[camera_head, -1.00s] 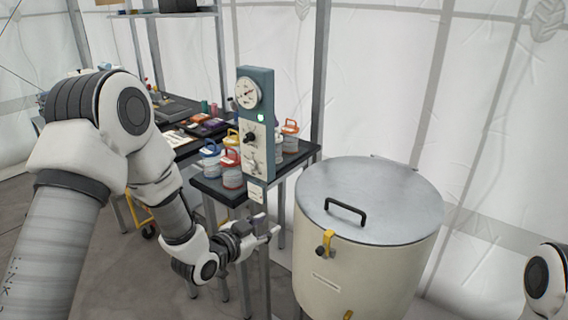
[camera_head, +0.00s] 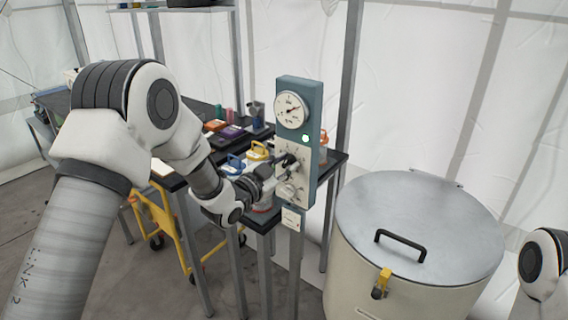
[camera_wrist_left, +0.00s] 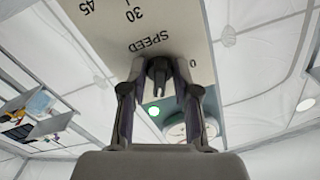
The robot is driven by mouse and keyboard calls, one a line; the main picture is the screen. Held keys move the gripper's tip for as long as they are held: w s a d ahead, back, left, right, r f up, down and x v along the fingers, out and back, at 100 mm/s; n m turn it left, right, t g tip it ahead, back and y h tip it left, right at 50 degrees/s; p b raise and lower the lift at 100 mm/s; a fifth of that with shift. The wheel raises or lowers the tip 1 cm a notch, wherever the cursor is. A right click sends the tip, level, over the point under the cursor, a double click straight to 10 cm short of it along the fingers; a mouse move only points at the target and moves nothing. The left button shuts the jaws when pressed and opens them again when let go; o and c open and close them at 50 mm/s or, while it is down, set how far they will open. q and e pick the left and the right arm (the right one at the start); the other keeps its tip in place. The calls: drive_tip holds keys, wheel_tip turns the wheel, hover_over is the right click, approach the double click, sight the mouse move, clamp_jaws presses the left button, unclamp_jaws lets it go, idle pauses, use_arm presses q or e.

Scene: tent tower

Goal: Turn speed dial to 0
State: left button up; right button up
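The speed dial (camera_wrist_left: 158,72) is a dark knob on a pale panel marked SPEED, with 0, 30 and 45 printed around it; the wrist view shows the lettering upside down. In the head view the dial (camera_head: 289,160) is on the blue-grey control post (camera_head: 318,140), below a green light and gauge. My left gripper (camera_head: 278,165) is at the panel. In the left wrist view its two fingers (camera_wrist_left: 159,88) stand on either side of the dial, apart, with gaps beside the knob. The fingers partly hide the panel. My right gripper is out of view.
A large lidded drum (camera_head: 420,225) stands to the right. Containers with coloured handles (camera_head: 258,151) stand on the dark table behind.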

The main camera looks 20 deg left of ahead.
use_arm(q)
drive_tip(key=shift+r, duration=0.1)
clamp_jaws()
drive_tip(key=shift+n, duration=0.3)
drive_tip(key=n, duration=0.8)
drive_tip(key=shift+r+n, duration=0.15)
drive_tip(key=shift+n, duration=0.25)
drive_tip(key=n, duration=0.5)
drive_tip(key=shift+r, duration=0.1)
drive_tip(key=shift+n+p, duration=0.5)
drive_tip(key=shift+n, duration=2.3)
